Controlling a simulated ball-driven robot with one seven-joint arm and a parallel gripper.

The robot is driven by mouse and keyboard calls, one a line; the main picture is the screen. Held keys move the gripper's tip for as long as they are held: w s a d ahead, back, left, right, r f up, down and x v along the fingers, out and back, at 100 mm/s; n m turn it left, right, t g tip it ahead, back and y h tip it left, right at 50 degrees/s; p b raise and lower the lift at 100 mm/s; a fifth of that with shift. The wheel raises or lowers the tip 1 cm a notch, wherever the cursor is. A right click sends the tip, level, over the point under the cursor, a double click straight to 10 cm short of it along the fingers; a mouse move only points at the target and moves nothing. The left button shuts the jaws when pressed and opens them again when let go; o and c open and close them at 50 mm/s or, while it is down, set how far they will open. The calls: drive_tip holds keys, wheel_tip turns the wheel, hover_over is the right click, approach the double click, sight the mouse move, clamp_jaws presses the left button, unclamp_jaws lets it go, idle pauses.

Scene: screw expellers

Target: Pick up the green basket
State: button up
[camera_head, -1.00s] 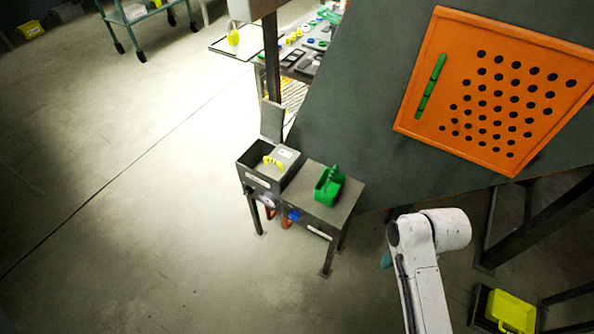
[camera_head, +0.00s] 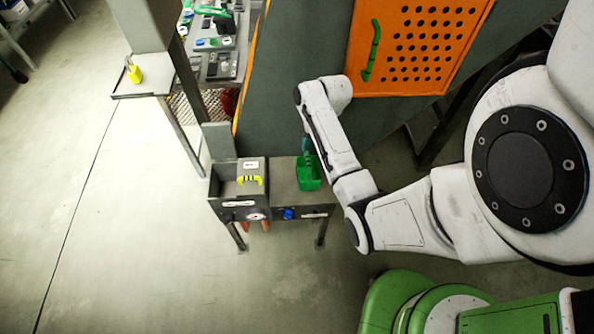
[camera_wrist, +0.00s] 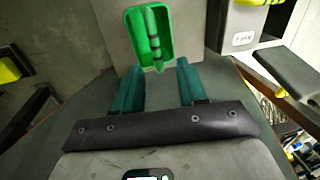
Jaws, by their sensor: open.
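The green basket (camera_head: 309,176) stands on the right part of a small grey metal stand, seen in the head view. In the wrist view the basket (camera_wrist: 164,50) lies just beyond the fingertips, its green handle with dark bands crossing its middle. My gripper (camera_wrist: 157,78) has two teal fingers, spread apart with nothing between them. In the head view my gripper (camera_head: 307,147) shows only as a small teal part beside the basket's back edge. I cannot tell whether the fingers touch the basket.
The small stand (camera_head: 285,183) also has a grey box with a yellow handle (camera_head: 250,180) left of the basket. An orange perforated panel (camera_head: 415,45) is behind. A bench with small parts (camera_head: 213,62) stands at the back. The floor to the left is clear.

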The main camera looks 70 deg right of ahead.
sight(309, 161)
drive_tip(key=f, duration=0.4)
drive_tip(key=shift+w+a+f, duration=0.15)
drive_tip(key=shift+w+a, duration=0.1)
drive_tip(key=shift+w, duration=0.1)
drive_tip(key=shift+w+a+f, duration=0.1)
drive_tip(key=shift+w+f, duration=0.05)
drive_tip(key=shift+f, duration=2.5)
clamp_jaws()
